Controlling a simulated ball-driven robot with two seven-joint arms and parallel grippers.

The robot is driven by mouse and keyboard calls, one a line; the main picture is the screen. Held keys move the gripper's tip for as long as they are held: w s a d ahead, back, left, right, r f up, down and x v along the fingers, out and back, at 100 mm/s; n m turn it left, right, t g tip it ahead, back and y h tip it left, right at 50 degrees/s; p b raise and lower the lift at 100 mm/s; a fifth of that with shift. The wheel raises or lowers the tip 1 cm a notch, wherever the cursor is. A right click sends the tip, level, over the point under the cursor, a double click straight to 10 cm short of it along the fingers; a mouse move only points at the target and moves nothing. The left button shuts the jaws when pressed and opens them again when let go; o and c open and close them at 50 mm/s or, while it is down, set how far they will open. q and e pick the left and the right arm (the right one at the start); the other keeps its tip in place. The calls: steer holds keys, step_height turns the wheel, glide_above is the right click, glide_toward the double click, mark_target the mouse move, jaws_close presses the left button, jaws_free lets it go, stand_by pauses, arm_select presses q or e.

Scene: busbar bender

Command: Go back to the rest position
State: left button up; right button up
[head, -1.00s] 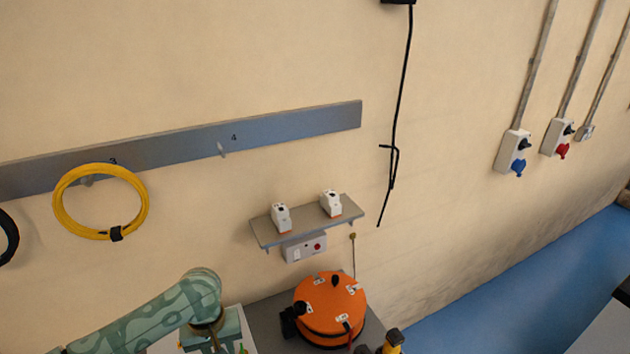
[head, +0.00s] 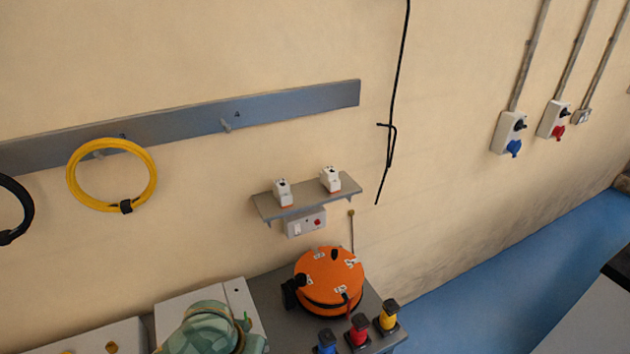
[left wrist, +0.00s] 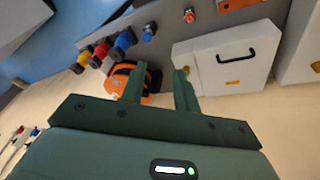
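My left gripper (left wrist: 160,84) shows in the left wrist view with its two green fingers apart and nothing between them. Behind the fingers there is an orange round machine (left wrist: 121,82), partly hidden by one finger, and a white box with a black handle (left wrist: 228,60). In the head view my left arm shows only as a green camouflage-patterned link at the bottom; its gripper is not seen there. The orange round machine (head: 329,281) stands on a grey bench. My right gripper is in neither view.
Blue, red and yellow connectors (head: 359,331) stand at the bench's front edge. A grey shelf (head: 306,200) with two white devices is on the wall above. A yellow cable coil (head: 71,186) hangs from a grey rail (head: 290,104).

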arm_select(q)
steer(key=s+a+r+m+t+y, duration=0.2)
steer(key=s+a+r+m+y, duration=0.15)
steer(key=s+a, duration=0.35)
steer(key=s+a+r+m+t+y, duration=0.25)
steer(key=s+a+r, duration=0.2)
steer(key=a, duration=0.45)
steer(key=s+d+f+n+g+h+b, duration=0.15)
steer(key=f+b, duration=0.55)
steer(key=f, duration=1.3)
steer(key=s+d+f+g+h+b, duration=0.1)
steer(key=d+f+g+b, duration=0.15)
steer(key=f+b, duration=1.1)
steer(key=s+f+n+b, duration=0.1)
steer(key=s+f+b, duration=0.1)
steer(key=s+f, duration=0.5)
steer(key=s+f+n+g+h+b, duration=0.1)
steer(key=s+f+b, duration=0.2)
steer(key=f, duration=1.4)
steer(key=s+f+n+g+h+b, duration=0.1)
steer(key=s+f+b, duration=0.2)
steer(key=s+f, duration=0.8)
step_height(320, 180, down, 2)
steer(key=shift+s+d+f, duration=0.1)
steer(key=shift+s+d, duration=0.05)
steer(key=shift+d, duration=0.05)
steer(key=shift+g, duration=0.35)
